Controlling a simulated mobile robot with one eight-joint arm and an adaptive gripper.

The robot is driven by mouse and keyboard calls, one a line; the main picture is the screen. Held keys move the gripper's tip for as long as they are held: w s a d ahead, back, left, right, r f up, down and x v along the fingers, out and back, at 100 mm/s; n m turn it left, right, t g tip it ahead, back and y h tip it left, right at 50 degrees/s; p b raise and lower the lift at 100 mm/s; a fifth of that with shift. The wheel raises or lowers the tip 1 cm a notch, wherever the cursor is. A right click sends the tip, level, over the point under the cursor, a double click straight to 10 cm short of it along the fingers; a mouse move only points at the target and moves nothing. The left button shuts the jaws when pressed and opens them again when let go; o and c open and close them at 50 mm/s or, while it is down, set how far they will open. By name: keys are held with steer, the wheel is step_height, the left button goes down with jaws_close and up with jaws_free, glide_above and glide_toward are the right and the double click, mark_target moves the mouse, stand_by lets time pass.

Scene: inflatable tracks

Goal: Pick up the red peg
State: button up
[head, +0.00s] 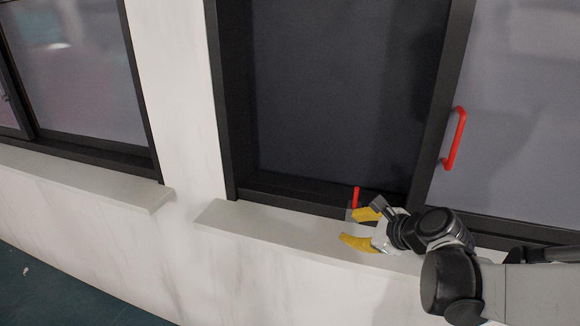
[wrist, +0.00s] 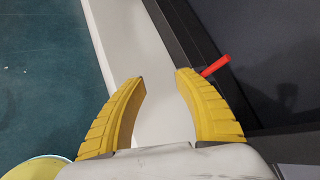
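The red peg (head: 356,196) is a small thin rod at the bottom of the dark window frame, standing roughly upright just behind the sill in the head view. It also shows in the wrist view (wrist: 216,66), beyond and right of the right finger's tip, which hides or meets its near end. My gripper (head: 353,228) has yellow fingers and hangs over the sill, close to the peg. In the wrist view my gripper (wrist: 160,78) is open, with only bare sill between its fingers. Whether the right finger touches the peg I cannot tell.
The white window sill (head: 270,226) runs beneath the window. A black window frame (head: 222,100) surrounds the dark pane. A red handle (head: 455,140) is on the right window. Another sill (head: 90,180) lies to the left. A dark green floor (head: 50,295) lies below.

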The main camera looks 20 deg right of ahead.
mark_target(355, 200)
steer(key=w+d+r+m+t+p, duration=0.2)
steer(key=d+r+m, duration=0.1)
steer(key=d+m, duration=0.55)
steer(key=shift+h, duration=0.4)
steer(key=b+x, duration=0.3)
steer(key=x, duration=0.8)
steer(key=shift+w+a+b, duration=0.15)
steer(key=shift+b, duration=0.15)
steer(key=shift+t, duration=0.3)
jaws_close()
